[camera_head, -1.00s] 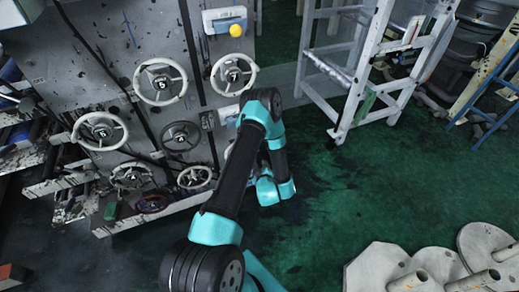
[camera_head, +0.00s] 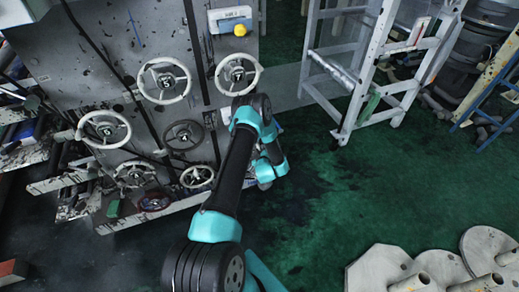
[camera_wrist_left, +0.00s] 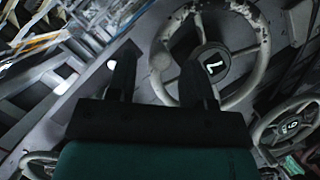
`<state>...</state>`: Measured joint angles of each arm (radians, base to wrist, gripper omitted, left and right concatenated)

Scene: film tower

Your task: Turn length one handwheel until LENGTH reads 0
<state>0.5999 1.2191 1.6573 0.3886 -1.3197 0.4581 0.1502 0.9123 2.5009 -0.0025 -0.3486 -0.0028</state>
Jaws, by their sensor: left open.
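In the left wrist view, a pale, worn handwheel (camera_wrist_left: 265,50) with a lit numeral on its dark hub, perhaps 1 or 7, fills the upper middle. My left gripper (camera_wrist_left: 167,52) is open in front of it. The right finger overlaps the wheel near the hub; the left finger is outside the rim. I cannot tell whether they touch. In the head view my left arm hides most of this gripper. No LENGTH readout is legible. My right gripper is not in view.
The grey panel carries other handwheels, including one marked 5 (camera_head: 163,80), one beside it (camera_head: 237,73) and a dark one (camera_head: 183,135). A yellow knob (camera_head: 240,30) sits above. A white ladder frame (camera_head: 350,110) stands right of the panel. Green floor (camera_head: 340,200) is open.

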